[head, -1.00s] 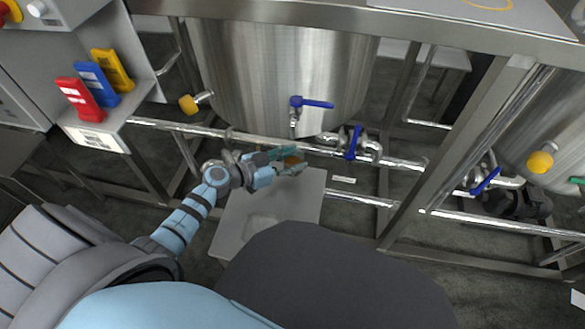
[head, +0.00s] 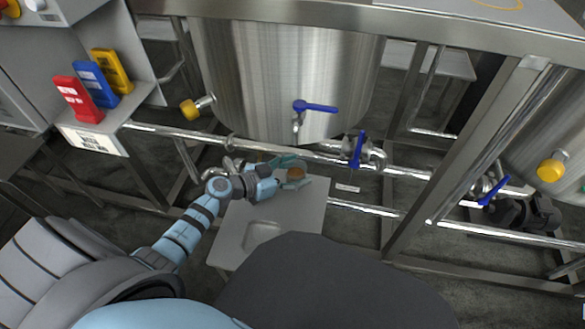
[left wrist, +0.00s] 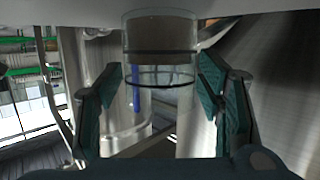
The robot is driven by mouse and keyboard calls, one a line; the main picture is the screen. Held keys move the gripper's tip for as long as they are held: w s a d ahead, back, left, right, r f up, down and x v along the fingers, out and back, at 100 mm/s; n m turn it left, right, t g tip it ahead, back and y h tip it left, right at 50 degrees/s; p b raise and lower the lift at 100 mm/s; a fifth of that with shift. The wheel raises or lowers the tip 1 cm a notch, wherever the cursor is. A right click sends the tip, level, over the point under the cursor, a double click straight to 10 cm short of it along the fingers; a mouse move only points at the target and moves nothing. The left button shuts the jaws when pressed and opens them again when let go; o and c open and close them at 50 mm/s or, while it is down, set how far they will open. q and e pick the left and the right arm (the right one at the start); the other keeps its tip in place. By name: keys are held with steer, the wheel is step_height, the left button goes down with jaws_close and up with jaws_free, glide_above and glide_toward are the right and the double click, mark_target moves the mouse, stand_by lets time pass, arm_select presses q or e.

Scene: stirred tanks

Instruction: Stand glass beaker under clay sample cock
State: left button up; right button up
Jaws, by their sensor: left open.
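The glass beaker (head: 297,173) holds something brown and stands on the pale stand (head: 312,205), near its back edge. It appears below the spout of the blue-handled cock (head: 297,124) on the steel tank; exact alignment is unclear. No name for this cock is readable. My left gripper (head: 292,172) is open, with one finger on each side of the beaker. In the left wrist view, the beaker (left wrist: 158,45) shows upside down between and beyond the open fingers (left wrist: 162,90), with visible gaps. My right gripper is out of view.
A steel pipe (head: 385,210) and frame run behind the stand. A second blue-handled valve (head: 357,150) sits right of the cock. A yellow-capped fitting (head: 190,109) is at left. Red, blue and yellow holders stand on the left shelf. The stand's front is clear.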

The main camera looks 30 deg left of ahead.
arm_select(q)
steer(key=shift+s+r, duration=0.1)
steer(key=shift+r, duration=0.1)
steer(key=p+v, duration=0.3)
steer(key=v, duration=0.7)
steer(key=shift+s+a+r+p, duration=0.15)
steer(key=shift+s+r+p, duration=0.05)
steer(key=shift+s+p, duration=0.15)
steer(key=shift+s+a+r, duration=0.1)
steer(key=shift+s+a, duration=0.2)
steer(key=shift+s, duration=0.15)
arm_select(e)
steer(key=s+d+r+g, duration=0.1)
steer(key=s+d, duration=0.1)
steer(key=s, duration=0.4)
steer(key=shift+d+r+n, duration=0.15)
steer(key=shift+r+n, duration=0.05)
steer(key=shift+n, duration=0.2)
